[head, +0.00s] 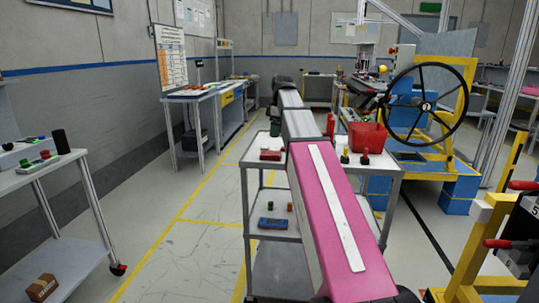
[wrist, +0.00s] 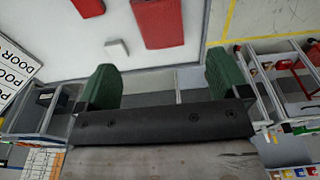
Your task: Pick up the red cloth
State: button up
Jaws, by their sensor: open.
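My gripper (wrist: 161,78) is open in the wrist view, with its two green fingers spread apart and nothing seen between them. A flat red piece (wrist: 158,22) that may be the red cloth lies on a pale surface beyond the fingers, apart from them. A second, smaller red piece (wrist: 88,7) is cut off by the top edge of the wrist view. I cannot tell for sure which is the cloth.
The grey cart (head: 266,178) holds a small red item (head: 270,155) at its left and a red bin (head: 367,138) at its right. A black handwheel (head: 425,105) on a yellow frame stands at right. A side table (head: 30,178) is at left. The floor between is clear.

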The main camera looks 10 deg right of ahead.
send_over(271, 153)
jog(key=d, duration=0.2)
jog(key=f, duration=0.5)
jog(key=shift+s+a, duration=0.15)
jog(key=shift+a, duration=0.1)
jog(key=shift+a+f, duration=0.25)
jog(key=shift+f, duration=0.65)
jog(key=shift+a+f, duration=0.2)
jog(key=shift+f, duration=0.7)
jog(key=shift+a+f, duration=0.25)
jog(key=shift+f, duration=0.65)
jog(key=c, duration=1)
